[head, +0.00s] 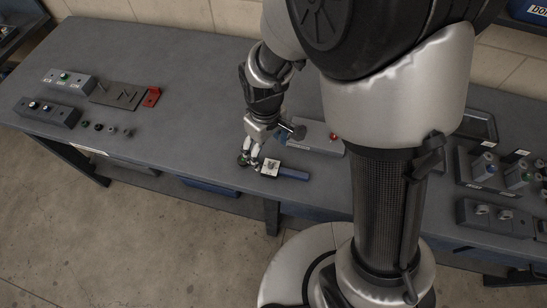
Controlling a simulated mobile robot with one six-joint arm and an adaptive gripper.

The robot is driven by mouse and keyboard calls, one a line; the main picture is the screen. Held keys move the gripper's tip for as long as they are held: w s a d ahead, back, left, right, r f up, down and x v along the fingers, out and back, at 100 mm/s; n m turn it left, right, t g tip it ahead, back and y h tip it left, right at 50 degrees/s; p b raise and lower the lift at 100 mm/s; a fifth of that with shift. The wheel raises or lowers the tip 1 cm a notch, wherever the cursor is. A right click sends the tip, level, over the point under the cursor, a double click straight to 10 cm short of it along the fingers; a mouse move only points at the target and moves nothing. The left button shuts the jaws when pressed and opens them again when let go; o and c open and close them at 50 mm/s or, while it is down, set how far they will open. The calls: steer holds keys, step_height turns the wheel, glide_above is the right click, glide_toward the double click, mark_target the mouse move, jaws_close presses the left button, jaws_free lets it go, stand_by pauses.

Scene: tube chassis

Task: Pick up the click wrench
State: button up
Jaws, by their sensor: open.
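A tool-like thing with a blue bar (295,174) lies flat on the grey bench near its front edge; it may be the click wrench, but it is too small to tell. A pale square block (271,167) sits at the bar's left end; I cannot tell if they are joined. My gripper (250,160) points down just left of the pale block, its fingers apart and low over the bench. A small dark round part with some green (243,160) shows at the left fingertip; I cannot tell whether it touches.
At left are a plate with pegs (118,95), a red block (152,97), grey blocks and several small round parts. Grey holders (495,216) stand at right.

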mark_target(270, 164)
step_height(270, 164, down, 4)
steer(key=shift+r+b, duration=0.1)
steer(key=shift+b, duration=0.35)
steer(key=f, duration=0.1)
steer(key=f+b, duration=0.1)
steer(key=f, duration=0.1)
steer(key=f+b, duration=0.1)
steer(key=f, duration=0.1)
steer(key=shift+s+d+f, duration=0.15)
steer(key=shift+s+d, duration=0.05)
steer(key=shift+d, duration=0.2)
